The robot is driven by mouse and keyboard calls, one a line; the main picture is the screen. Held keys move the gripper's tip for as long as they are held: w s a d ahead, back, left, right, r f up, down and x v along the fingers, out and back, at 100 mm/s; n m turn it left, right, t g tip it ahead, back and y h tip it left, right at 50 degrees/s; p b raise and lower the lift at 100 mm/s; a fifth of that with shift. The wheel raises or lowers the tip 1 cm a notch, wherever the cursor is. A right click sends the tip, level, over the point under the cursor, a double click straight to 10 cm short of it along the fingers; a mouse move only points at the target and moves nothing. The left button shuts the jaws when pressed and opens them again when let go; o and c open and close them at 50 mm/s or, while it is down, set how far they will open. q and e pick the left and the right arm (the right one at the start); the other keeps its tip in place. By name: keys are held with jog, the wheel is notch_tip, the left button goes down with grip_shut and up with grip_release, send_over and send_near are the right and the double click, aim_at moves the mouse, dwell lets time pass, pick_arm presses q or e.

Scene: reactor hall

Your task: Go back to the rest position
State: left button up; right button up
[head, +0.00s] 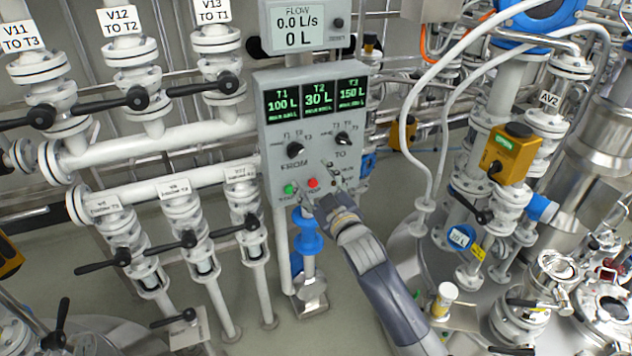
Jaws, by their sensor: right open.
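My right gripper (325,203) is at the lower part of a grey control panel (262,130), close to its red button (313,183). Its fingers are small and partly hidden by the wrist, and I see nothing held in them. I cannot tell whether they touch the panel. My right arm comes in from the bottom right. The panel shows T1 100 L, T2 30 L and T3 150 L. It has FROM and TO knobs and a green button (290,189). My left gripper is not in view.
A flow display (297,22) above the panel reads 0.0 L/s and 0 L. White pipes with black-handled valves (128,100) stand on the left. Tanks, hoses and an orange actuator (512,152) crowd the right. Some grey floor (255,318) shows below the panel.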

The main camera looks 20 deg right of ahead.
jog(key=shift+f, duration=0.15)
jog(key=s+f+m+g+b, duration=0.1)
jog(key=s+f+g, duration=0.1)
jog(key=f, duration=1)
jog(key=s+f+g, duration=0.2)
jog(key=s+f, duration=0.1)
jog(key=f, duration=0.8)
jog(key=s+f+m+g+b, duration=0.1)
jog(key=s+f+g, duration=0.2)
jog(key=s+f, duration=0.6)
jog(key=s+f+g, duration=0.2)
jog(key=s+f, duration=0.2)
jog(key=f, duration=0.9)
jog(key=s+f+g, duration=0.2)
jog(key=s+f, duration=0.4)
jog(key=s, duration=0.7)
jog(key=s+f+m+g+b, duration=0.1)
jog(key=s+f+g, duration=0.2)
jog(key=s+f, duration=0.4)
jog(key=s+f+g, duration=0.3)
jog(key=s+f, duration=0.4)
jog(key=s, duration=1.3)
jog(key=shift+d+f+m+h+b, duration=0.2)
jog(key=shift+f+m+h+b, duration=0.1)
jog(key=shift+m+b, duration=0.1)
jog(key=shift+c, duration=0.3)
